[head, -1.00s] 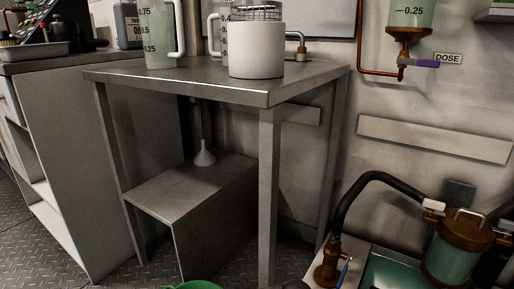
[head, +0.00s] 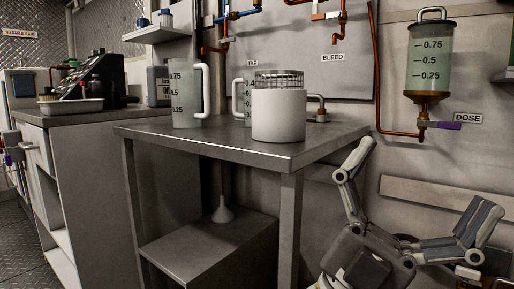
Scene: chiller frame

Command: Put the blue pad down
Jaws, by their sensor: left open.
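I cannot make out a blue pad anywhere in the head view. My left gripper (head: 430,178) is at the lower right, in front of the wall. Its two grey fingers are spread wide apart, and nothing shows between them. My right gripper is not in view.
A white pot (head: 278,116) with a wire basket stands on the table. A graduated jug (head: 186,95) stands to its left, another behind. A dosing vessel (head: 430,60) hangs on the wall. The tabletop's front and right corner are clear.

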